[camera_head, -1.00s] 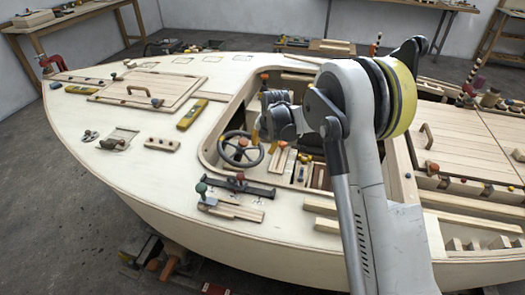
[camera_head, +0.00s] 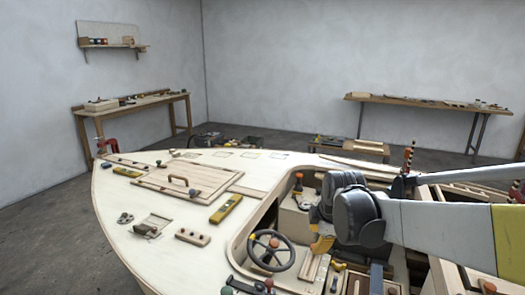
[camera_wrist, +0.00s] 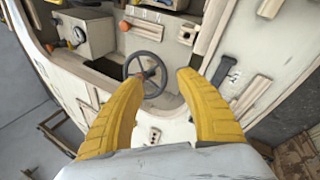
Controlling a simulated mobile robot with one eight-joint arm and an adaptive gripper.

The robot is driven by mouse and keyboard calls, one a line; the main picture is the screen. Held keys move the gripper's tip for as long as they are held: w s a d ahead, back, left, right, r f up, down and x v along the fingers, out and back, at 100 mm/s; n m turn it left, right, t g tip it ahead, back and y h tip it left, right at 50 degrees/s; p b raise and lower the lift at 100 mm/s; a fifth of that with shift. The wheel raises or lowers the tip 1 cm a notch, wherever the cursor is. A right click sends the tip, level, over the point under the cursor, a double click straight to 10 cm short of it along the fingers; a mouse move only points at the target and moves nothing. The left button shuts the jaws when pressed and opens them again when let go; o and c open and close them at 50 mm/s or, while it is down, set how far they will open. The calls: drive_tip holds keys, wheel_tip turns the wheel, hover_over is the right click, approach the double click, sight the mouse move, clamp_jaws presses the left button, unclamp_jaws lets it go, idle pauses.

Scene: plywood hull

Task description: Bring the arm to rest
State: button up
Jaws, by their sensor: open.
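My gripper's yellow fingers stand well apart with nothing between them in the wrist view (camera_wrist: 158,98). In the head view my arm reaches in from the right edge, and a yellow fingertip (camera_head: 322,245) shows below the dark wrist joint, over the cockpit opening. The rest of the gripper is hidden behind the wrist. The steering wheel (camera_head: 270,250) is to the left of the fingertip; in the wrist view the wheel (camera_wrist: 146,72) appears beyond and between the fingers. I cannot tell the exact gap to the hull.
The plywood deck (camera_head: 150,210) carries a hatch panel (camera_head: 186,180), yellow levels and small blocks. The cockpit edges and fittings lie close under my arm. Workbenches (camera_head: 140,106) stand by the walls. Open air lies above the deck.

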drive_tip(key=s+d+m+t, duration=0.1)
drive_tip(key=s+m, duration=0.8)
drive_tip(key=s, duration=0.4)
drive_tip(key=s+d+r+m, duration=0.1)
drive_tip(key=s+d+m, duration=0.1)
drive_tip(key=s+m, duration=0.7)
drive_tip(key=s, duration=0.4)
drive_tip(key=shift+s+d+r+t+h, duration=0.15)
drive_tip(key=shift+d+r+t+h, duration=0.15)
drive_tip(key=shift+t, duration=0.1)
